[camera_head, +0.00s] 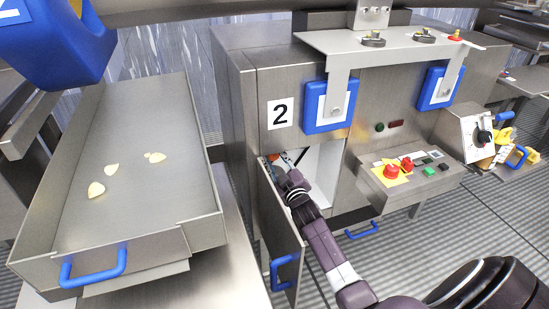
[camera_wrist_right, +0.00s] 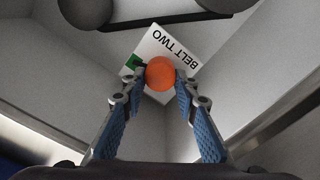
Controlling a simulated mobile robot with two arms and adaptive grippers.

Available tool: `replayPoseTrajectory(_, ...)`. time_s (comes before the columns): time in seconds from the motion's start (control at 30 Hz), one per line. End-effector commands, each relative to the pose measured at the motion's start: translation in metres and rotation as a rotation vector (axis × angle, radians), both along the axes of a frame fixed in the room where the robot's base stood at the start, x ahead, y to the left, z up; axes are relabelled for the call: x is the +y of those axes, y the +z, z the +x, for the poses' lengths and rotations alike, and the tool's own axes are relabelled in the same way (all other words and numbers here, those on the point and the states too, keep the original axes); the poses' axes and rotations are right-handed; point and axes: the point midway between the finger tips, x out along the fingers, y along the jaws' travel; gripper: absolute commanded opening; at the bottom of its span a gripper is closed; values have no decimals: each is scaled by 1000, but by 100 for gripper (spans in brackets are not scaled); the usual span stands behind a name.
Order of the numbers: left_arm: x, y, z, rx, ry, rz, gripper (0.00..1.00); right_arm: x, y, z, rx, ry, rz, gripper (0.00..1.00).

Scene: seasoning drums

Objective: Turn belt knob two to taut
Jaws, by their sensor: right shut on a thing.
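The orange round knob (camera_wrist_right: 161,72) is in the right wrist view, in front of a white plate marked BELT TWO (camera_wrist_right: 168,47), which appears upside down. A green mark (camera_wrist_right: 133,63) shows on the plate beside the knob. The blue-padded fingers of my right gripper (camera_wrist_right: 160,86) are closed on the knob, one on each side. In the head view my right arm reaches into the open cabinet (camera_head: 320,165) under the number 2 sign (camera_head: 280,113). My left gripper is not in view.
The cabinet's open door (camera_head: 277,225) with a blue handle stands just left of my right forearm. A steel tray (camera_head: 150,200) with a few yellow chips is at left. A control box with a red emergency button (camera_head: 391,171) sits right of the opening. Cabinet walls closely surround the gripper.

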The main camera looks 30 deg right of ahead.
Motion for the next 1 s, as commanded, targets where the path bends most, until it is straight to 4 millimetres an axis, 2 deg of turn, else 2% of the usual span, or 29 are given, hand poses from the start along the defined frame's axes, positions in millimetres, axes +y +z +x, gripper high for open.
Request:
replayPoseTrajectory(0.23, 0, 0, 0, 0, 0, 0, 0, 0, -2, -1, 5, -1, 0, 4)
replayPoseTrajectory(0.27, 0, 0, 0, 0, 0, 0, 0, 0, -2, -1, 5, -1, 0, 29)
replayPoseTrajectory(0.4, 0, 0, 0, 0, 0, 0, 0, 0, -2, 0, 4, 0, 0, 44)
replayPoseTrajectory(0.77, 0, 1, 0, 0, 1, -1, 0, 1, -1, -3, 2, 0, -2, 45)
replayPoseTrajectory(0.87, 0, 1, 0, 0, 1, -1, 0, 3, -2, -11, 3, 0, -1, 45)
replayPoseTrajectory(1.0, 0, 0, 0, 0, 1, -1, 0, 8, -2, -32, 3, 0, -1, 45)
